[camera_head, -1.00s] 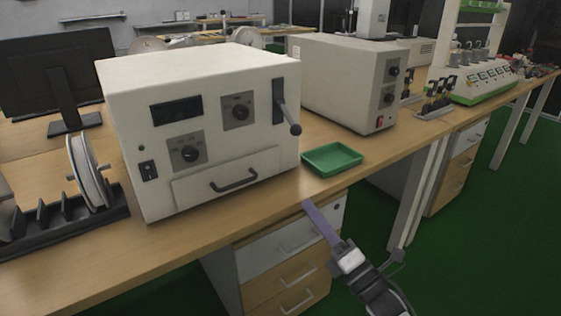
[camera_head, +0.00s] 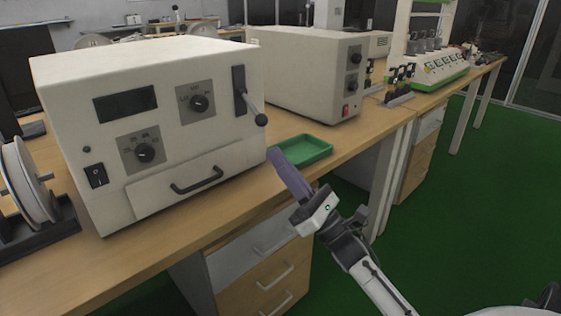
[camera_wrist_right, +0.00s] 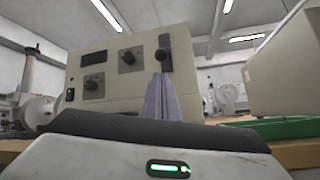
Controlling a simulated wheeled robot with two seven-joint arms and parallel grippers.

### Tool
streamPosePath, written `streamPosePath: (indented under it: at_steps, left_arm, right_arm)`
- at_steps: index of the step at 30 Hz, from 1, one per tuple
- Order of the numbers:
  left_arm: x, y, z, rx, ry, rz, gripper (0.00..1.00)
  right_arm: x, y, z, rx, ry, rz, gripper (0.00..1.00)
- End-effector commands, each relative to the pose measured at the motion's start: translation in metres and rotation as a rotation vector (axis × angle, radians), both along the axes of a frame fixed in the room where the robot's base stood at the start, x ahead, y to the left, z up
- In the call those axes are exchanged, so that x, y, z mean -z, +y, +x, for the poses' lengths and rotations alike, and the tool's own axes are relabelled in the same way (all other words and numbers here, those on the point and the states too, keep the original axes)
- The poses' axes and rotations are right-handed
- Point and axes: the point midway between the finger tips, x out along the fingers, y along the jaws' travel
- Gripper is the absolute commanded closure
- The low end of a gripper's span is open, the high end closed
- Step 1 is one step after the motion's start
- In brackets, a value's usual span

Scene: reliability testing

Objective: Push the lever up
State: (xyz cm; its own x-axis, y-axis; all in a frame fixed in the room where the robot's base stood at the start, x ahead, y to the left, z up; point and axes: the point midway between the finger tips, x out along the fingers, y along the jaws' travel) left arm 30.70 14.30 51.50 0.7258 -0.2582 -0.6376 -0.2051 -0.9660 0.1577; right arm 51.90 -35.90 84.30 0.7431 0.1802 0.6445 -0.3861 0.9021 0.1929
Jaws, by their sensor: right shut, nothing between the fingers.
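The lever (camera_head: 250,101) is a dark handle with a round knob, in a slot at the right of the white box's front (camera_head: 75,105). It points down and outward. It also shows in the right wrist view (camera_wrist_right: 162,58), just above and beyond the fingertips. My right gripper (camera_head: 275,153) is shut and empty, its purple fingers pointing up toward the box. Its tips are below the lever knob and look apart from it in the head view. In the right wrist view the fingers (camera_wrist_right: 170,85) point up at the lever. My left gripper is not in view.
A green tray (camera_head: 325,147) lies on the wooden table (camera_head: 225,215) right of the box, close behind my right gripper. A second beige box (camera_head: 300,85) stands behind it. A white spool (camera_head: 22,185) stands at the left. Drawers (camera_head: 265,260) are below the table edge.

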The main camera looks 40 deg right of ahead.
Motion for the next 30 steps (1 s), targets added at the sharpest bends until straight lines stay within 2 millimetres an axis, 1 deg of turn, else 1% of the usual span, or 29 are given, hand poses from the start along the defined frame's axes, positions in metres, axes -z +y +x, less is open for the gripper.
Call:
streamPosePath:
  at_steps: [1,6,12,16,25,30]
  left_arm:
    - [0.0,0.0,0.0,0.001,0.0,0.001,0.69]
    - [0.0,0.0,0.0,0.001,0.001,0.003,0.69]
    - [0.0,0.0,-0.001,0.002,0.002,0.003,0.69]
    - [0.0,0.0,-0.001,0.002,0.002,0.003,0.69]
    - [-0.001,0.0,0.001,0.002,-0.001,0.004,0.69]
    - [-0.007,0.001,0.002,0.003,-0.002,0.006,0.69]
  right_arm:
    - [-0.008,0.002,0.008,-0.001,-0.004,-0.003,1.0]
    - [-0.027,0.007,0.031,-0.001,-0.002,-0.001,1.0]
    - [-0.041,0.012,0.048,-0.001,0.0,-0.001,1.0]
    - [-0.044,0.012,0.052,0.0,0.001,-0.001,1.0]
    - [-0.044,0.013,0.052,0.0,0.002,0.0,1.0]
    - [-0.048,0.017,0.053,-0.007,0.013,-0.001,1.0]
